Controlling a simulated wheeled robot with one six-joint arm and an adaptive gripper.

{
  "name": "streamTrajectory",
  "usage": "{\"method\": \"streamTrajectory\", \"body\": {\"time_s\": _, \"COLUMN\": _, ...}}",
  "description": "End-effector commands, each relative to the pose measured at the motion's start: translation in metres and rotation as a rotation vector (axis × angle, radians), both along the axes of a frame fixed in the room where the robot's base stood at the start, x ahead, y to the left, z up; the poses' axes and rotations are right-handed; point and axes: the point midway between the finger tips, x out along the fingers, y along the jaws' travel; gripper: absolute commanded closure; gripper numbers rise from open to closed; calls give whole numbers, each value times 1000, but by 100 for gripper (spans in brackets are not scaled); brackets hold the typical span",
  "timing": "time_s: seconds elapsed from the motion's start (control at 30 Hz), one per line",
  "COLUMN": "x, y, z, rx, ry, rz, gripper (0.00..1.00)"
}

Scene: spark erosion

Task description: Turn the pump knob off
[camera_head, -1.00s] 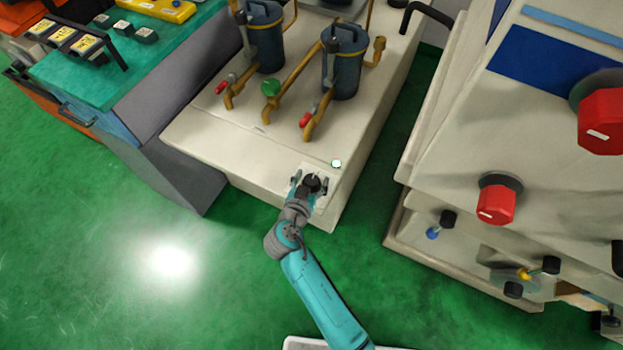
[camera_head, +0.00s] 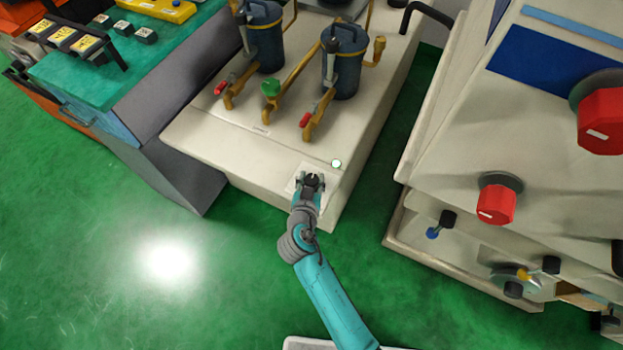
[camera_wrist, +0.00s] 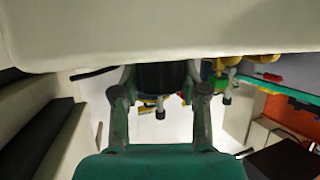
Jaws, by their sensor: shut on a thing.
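The pump knob (camera_head: 313,181) is a small black knob on a pale plate on top of the cream pump unit (camera_head: 237,141), near its front corner. In the wrist view the black knob (camera_wrist: 162,76) sits between the two fingers. My gripper (camera_head: 309,186) is shut on the knob, one finger on each side; it also shows in the wrist view (camera_wrist: 160,88). The gripper partly hides the knob. A small light (camera_head: 336,163) glows pale green beside the plate.
Two dark filter canisters (camera_head: 342,70) with brass pipes and red-handled valves (camera_head: 305,120) stand behind the knob. A cream machine with large red knobs (camera_head: 496,204) is at the right. Green floor (camera_head: 130,225) is open at the left front.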

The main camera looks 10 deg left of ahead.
Motion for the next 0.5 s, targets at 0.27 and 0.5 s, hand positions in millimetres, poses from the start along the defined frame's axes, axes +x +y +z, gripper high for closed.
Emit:
{"method": "streamTrajectory", "body": {"time_s": 0.27, "x": 0, "y": -2, "z": 0, "rx": 1, "ry": 0, "rz": 161, "gripper": 91}}
{"method": "streamTrajectory", "body": {"time_s": 0.5, "x": 0, "y": -2, "z": 0, "rx": 3, "ry": 1, "rz": 278, "gripper": 91}}
